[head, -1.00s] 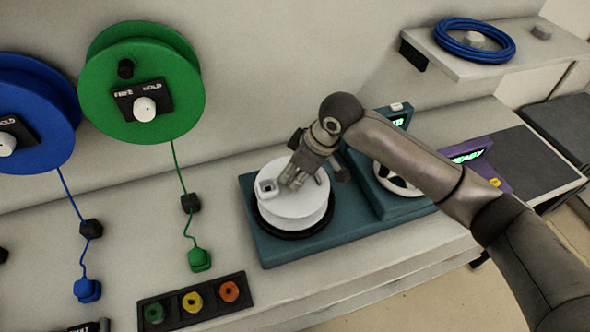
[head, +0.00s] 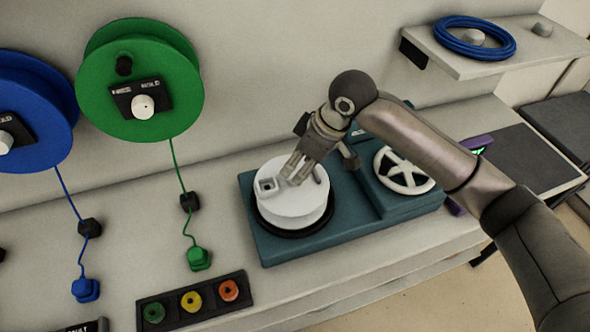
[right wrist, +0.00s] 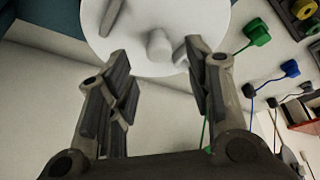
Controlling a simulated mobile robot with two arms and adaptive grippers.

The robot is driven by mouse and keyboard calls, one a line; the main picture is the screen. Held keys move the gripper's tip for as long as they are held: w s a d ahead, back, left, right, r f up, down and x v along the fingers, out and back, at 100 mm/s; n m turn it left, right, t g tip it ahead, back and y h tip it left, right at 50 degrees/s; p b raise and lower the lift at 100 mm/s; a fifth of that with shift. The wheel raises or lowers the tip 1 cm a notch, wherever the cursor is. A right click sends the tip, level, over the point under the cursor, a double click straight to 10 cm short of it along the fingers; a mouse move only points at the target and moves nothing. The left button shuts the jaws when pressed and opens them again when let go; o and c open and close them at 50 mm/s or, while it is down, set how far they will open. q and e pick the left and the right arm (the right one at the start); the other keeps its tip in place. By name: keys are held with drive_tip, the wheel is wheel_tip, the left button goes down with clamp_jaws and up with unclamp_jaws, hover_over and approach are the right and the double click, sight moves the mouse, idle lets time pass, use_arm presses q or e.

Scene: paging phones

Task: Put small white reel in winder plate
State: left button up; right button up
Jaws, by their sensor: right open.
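The small white reel (head: 289,204) lies flat over the black round plate (head: 262,226) of the teal winder (head: 340,226). It shows in the right wrist view as a white disc (right wrist: 205,18) with a raised knob in its middle. My right gripper (head: 292,177) is open, close above the reel's top in the head view. In the right wrist view its two fingers (right wrist: 160,80) stand apart with nothing between their tips. I cannot tell whether the fingers touch the reel. My left gripper does not show.
A white spoked wheel (head: 404,171) sits on the winder's right part. Large green (head: 160,80) and blue (head: 40,90) reels are on the wall. A tray (head: 193,302) with coloured knobs lies at the front. A shelf at upper right bears a blue cable coil (head: 475,39).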

drive_tip(key=v, duration=0.8)
drive_tip(key=shift+b, duration=0.4)
idle(0.7)
